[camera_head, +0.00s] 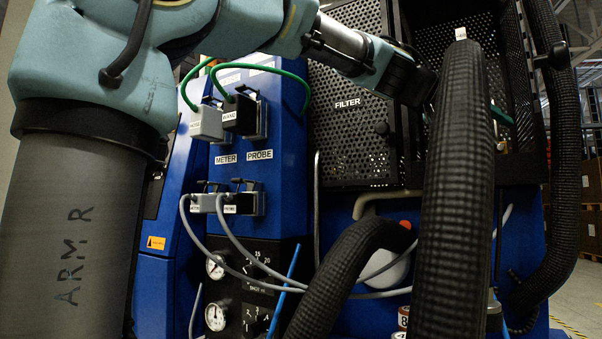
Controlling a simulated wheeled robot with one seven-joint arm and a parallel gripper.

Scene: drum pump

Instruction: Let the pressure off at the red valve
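My arm reaches in from the upper left. Its black end, with my gripper (424,88), is at the upper middle, in front of the perforated black filter cage (347,125). The thick black ribbed hose (455,190) covers the fingertips, so I cannot see whether they are open or hold anything. No red valve is clearly in view. A small red part (405,224) shows above a white rounded body, low between the hoses, and I cannot tell if it is the valve. My gripper is well above it.
A second ribbed hose (345,275) curves across the lower middle, and another (562,150) runs down the right. The blue panel (283,150) carries METER and PROBE plugs with green and grey cables. Two gauges (215,317) sit below. Open floor shows at far right.

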